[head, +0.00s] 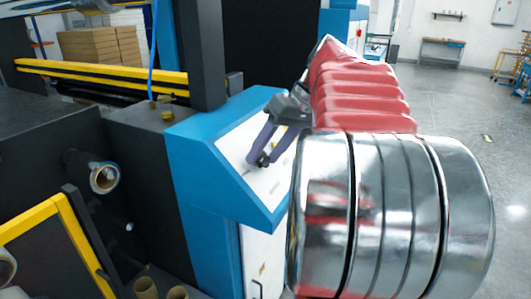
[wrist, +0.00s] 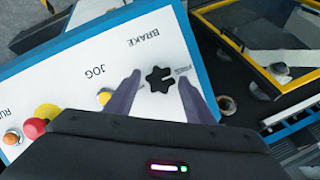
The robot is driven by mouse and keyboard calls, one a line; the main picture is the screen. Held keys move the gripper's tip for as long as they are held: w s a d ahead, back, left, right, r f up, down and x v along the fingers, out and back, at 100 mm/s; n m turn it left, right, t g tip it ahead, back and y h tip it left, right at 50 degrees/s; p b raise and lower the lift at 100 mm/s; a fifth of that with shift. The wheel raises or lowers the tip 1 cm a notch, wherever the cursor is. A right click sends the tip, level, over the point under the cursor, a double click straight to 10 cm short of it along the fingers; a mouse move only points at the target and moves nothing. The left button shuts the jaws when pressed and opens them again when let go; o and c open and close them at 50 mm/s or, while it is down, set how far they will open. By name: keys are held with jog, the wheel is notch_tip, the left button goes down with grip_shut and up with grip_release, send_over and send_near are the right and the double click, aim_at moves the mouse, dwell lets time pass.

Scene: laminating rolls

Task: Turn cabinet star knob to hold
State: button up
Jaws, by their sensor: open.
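The black star knob (wrist: 160,80) sits on the white face of the blue-edged cabinet panel (wrist: 60,75), with small unreadable print beside it. My gripper (wrist: 159,84) is open, with one dark finger on each side of the knob. In the wrist view the gaps between fingers and knob are visible, and the jaws are not closed on it. In the head view my gripper (head: 258,160) reaches down to the sloped panel (head: 235,148), and a small dark shape between its fingertips appears to be the knob. I cannot tell the knob's setting.
The panel also carries a red mushroom button (wrist: 35,127) on yellow, an orange button (wrist: 104,96) and another orange button (wrist: 11,137). Labels BRAKE and JOG show upside down. A yellow-edged frame (head: 40,222) and a roll core (head: 104,177) stand at left. Open floor lies at right.

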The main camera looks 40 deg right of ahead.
jog(key=shift+c, duration=0.5)
jog(key=c, duration=0.9)
jog(key=shift+a, duration=0.2)
jog(key=shift+c, duration=0.4)
jog(key=shift+d, duration=0.15)
